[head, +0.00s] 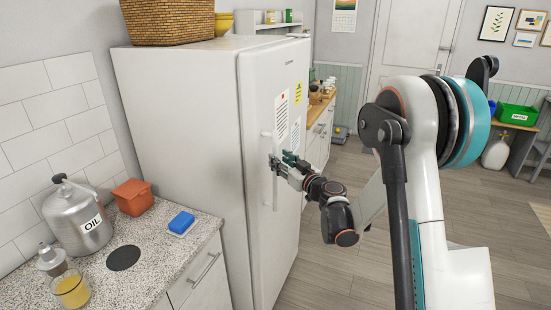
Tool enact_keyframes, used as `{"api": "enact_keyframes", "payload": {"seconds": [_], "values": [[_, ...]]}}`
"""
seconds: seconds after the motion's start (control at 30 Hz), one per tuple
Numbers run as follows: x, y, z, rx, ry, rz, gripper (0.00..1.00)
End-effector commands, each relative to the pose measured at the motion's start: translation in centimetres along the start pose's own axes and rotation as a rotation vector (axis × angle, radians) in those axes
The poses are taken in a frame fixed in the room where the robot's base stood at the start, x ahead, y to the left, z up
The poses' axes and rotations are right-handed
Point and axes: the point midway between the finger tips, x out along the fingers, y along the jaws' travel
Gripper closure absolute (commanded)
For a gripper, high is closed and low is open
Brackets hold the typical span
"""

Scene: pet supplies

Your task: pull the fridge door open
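The white fridge (185,130) stands left of the middle in the head view. Its door (285,250) faces right and looks closed against the body. A slim white upright handle (275,196) runs along the door's near edge. My gripper (275,162) is at the middle of the handle, with its dark green and grey fingers level with it. The fingers overlap the handle in the picture, and I cannot tell whether they grip it or are only beside it. The gap between the fingertips is too small to make out.
A counter (205,233) with an oil can (78,215), an orange box (133,196) and a blue sponge (181,222) stands near left. A wicker basket (168,22) sits on the fridge. The wooden floor (330,265) right of the door looks clear, apart from my arm above it.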

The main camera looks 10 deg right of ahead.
Motion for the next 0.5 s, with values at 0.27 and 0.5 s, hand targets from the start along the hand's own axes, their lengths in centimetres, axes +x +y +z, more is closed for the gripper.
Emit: {"api": "enact_keyframes", "payload": {"seconds": [0.27, 0.5], "values": [[3.2, 0.0, 0.0, 0.000, 0.000, -0.001, 0.62], [3.7, 0.0, 0.0, 0.000, 0.000, 0.000, 0.62]]}}
